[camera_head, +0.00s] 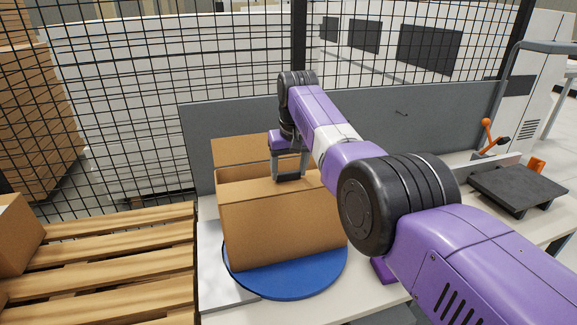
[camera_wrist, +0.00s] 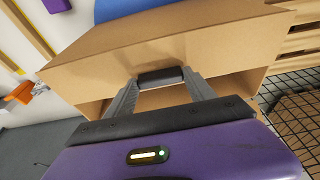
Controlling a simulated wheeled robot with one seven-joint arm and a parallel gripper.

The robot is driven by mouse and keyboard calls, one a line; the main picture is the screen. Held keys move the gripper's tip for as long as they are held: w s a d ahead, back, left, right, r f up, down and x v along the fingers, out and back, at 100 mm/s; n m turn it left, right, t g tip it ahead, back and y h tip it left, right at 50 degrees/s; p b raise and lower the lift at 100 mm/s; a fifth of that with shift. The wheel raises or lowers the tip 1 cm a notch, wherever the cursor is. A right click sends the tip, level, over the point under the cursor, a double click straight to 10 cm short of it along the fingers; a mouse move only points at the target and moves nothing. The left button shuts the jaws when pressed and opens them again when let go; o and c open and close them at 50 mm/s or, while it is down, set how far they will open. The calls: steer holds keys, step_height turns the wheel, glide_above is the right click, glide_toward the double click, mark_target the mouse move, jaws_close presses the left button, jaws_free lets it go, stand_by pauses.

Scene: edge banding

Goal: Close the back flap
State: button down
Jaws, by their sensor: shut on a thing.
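A brown cardboard box (camera_head: 280,228) stands on a blue turntable (camera_head: 310,284). In the head view a back flap (camera_head: 238,151) stands raised behind the box top. My gripper (camera_head: 288,176) is at the top of the box, in front of that flap, pointing down. My arm hides the right part of the box top and flap.
A grey panel (camera_head: 420,125) and a black wire fence (camera_head: 130,100) stand behind the box. Wooden pallet slats (camera_head: 120,245) lie to the left with another carton (camera_head: 15,235). A dark plate device (camera_head: 515,187) sits on the table at right.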

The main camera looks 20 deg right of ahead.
mark_target(291, 186)
steer(key=shift+s+f, duration=0.3)
steer(key=shift+f, duration=0.15)
steer(key=shift+c, duration=1.6)
jaws_free()
steer(key=shift+w+r, duration=0.15)
steer(key=shift+r, duration=0.05)
steer(key=shift+r, duration=0.1)
steer(key=shift+r, duration=0.5)
steer(key=b+v, duration=0.2)
steer(key=v, duration=0.4)
steer(key=shift+r, duration=0.3)
